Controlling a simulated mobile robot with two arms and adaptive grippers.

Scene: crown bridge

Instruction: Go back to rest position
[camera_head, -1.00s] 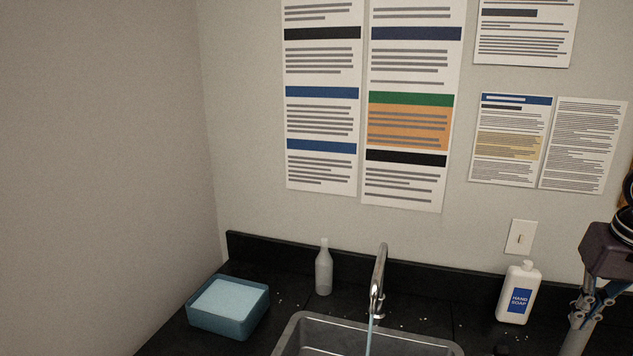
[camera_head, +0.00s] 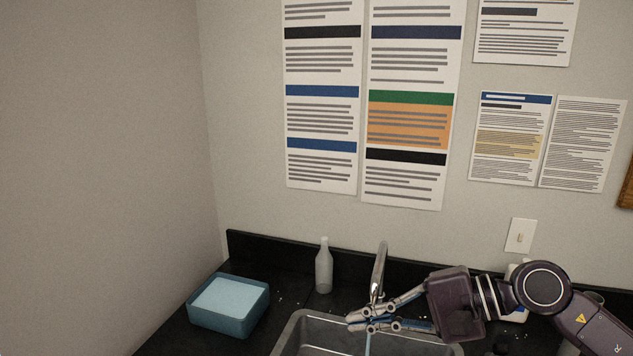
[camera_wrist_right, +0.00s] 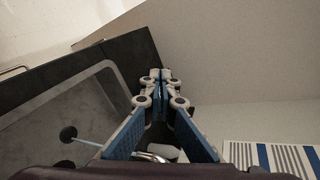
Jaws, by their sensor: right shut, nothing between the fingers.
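My right gripper (camera_head: 352,323) reaches in from the right over the sink (camera_head: 300,331), in front of the faucet (camera_head: 379,266). Its fingers point left and lie together with nothing between them. In the right wrist view the closed fingers (camera_wrist_right: 160,80) show in the middle, with the sink (camera_wrist_right: 55,140) at the left and the striped sheets (camera_wrist_right: 270,157) at the lower right. My left gripper is in neither view.
A blue tub (camera_head: 229,319) stands left of the sink. A clear bottle (camera_head: 324,268) stands behind the sink. The hand soap bottle (camera_head: 516,314) is mostly hidden behind my right arm. A light thin stream or rod shows below the faucet.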

